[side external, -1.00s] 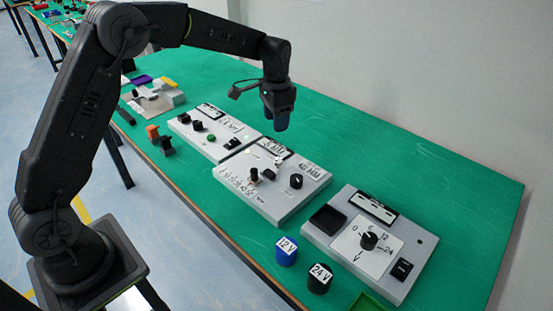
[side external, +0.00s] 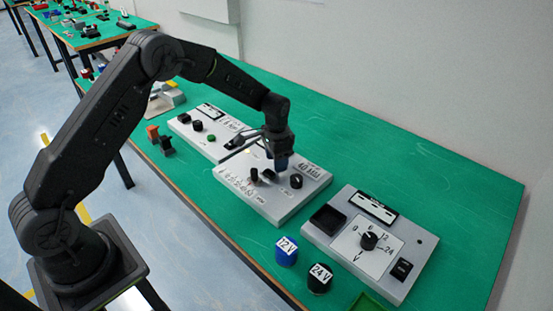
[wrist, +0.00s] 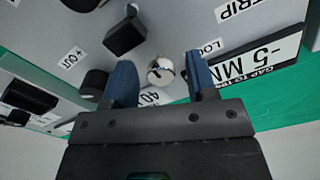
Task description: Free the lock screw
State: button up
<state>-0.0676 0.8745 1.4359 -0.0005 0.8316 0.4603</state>
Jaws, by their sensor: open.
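The lock screw (wrist: 160,72) is a small silver round head on a grey panel (wrist: 175,25), beside a label (wrist: 211,46) that reads "LOC" as far as it shows. In the wrist view it lies between the two blue fingertips of my gripper (wrist: 160,80), with a gap on both sides. My gripper is open and holds nothing. In the side view my gripper (side external: 279,162) is low over the back part of the middle panel (side external: 282,211). The screw is hidden there behind the gripper.
Close by on the panel are a black block-shaped knob (wrist: 125,37), a round black knob (wrist: 94,83) and a "-5 MM" display (wrist: 268,58). To the right stands a voltage panel (side external: 345,262) with blue and black caps (side external: 286,251) in front. Green table is clear behind the panels.

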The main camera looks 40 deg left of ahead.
jog(key=shift+f, duration=0.1)
jog(key=c, duration=0.9)
jog(key=shift+n, duration=0.4)
jog(key=n, duration=0.4)
jog(key=shift+d, duration=0.1)
jog(key=n, duration=0.4)
jog(key=shift+d+n, duration=0.1)
jog(key=shift+n, duration=0.2)
jog(key=n, duration=0.4)
jog(key=shift+w+d+n, duration=0.1)
jog(key=shift+w+n, duration=0.05)
jog(key=shift+n, duration=2.55)
